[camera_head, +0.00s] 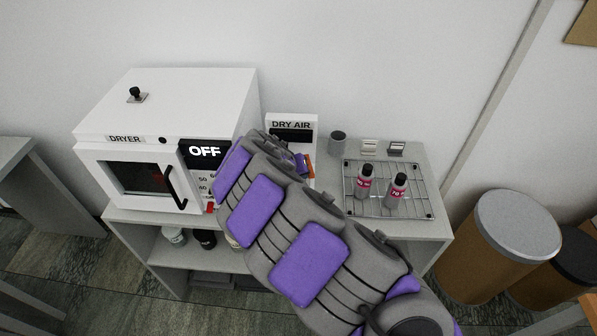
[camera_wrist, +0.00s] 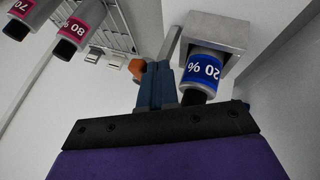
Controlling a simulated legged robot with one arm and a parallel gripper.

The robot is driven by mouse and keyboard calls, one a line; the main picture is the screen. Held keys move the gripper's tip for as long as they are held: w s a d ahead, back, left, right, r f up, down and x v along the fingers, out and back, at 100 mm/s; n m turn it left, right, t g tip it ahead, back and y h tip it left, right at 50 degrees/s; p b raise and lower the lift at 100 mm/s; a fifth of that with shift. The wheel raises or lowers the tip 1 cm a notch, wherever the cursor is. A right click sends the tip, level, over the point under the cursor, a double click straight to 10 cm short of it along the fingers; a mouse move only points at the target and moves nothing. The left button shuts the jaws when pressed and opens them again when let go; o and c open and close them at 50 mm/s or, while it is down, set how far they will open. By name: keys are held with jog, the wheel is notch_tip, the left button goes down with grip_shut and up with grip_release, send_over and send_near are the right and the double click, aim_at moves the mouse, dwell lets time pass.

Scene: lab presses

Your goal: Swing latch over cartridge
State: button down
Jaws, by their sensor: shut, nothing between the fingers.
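In the wrist view, a cartridge (camera_wrist: 203,70) with a blue "20 %" label and a dark cap sits in a grey metal holder (camera_wrist: 220,30). My gripper (camera_wrist: 158,68) is shut and empty, its blue-grey fingers beside the cartridge, on its left. I cannot tell whether they touch it. A small orange piece (camera_wrist: 138,67) shows left of the fingertips, and a narrow grey bar (camera_wrist: 171,38) lies just beyond them. Which of these is the latch is unclear. In the head view, my arm hides the cartridge and most of the dry air unit (camera_head: 291,124); orange (camera_head: 310,160) shows at its right side.
A white dryer (camera_head: 160,140) reading OFF stands left on the bench. Round bins (camera_head: 518,225) stand farther right.

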aim_at(312, 174)
jog(key=shift+s+d+n+p, duration=0.1)
jog(key=shift+d+n+p, duration=0.05)
jog(key=shift+n+p, duration=0.35)
jog(key=d+n+y+p, duration=0.1)
jog(key=n+p, duration=0.1)
jog(key=p, duration=0.1)
jog(key=d+n+t+y+p, duration=0.1)
jog(key=p, duration=0.2)
jog(key=d+n+y+p, duration=0.1)
jog(key=n+y+p, duration=0.1)
jog(key=p, duration=0.1)
jog(key=shift+s+r+n+p, duration=0.15)
jog(key=shift+r+n+p, duration=0.15)
jog(key=shift+p, duration=0.1)
jog(key=shift+w+d+f+n+y+p, duration=0.1)
jog(key=shift+w+d+n+y+p, duration=0.35)
jog(key=shift+n+p, duration=0.7)
jog(key=shift+w+d+f+n+y+p, duration=0.15)
jog(key=shift+d+n+y+p, duration=0.5)
jog(key=shift+p, duration=0.9)
jog(key=shift+w+d+n+y+p, duration=0.5)
jog(key=shift+n+p, duration=0.4)
jog(key=shift+p, duration=0.45)
jog(key=shift+d, duration=0.15)
jog(key=shift+s+f, duration=0.1)
jog(key=shift+s, duration=0.05)
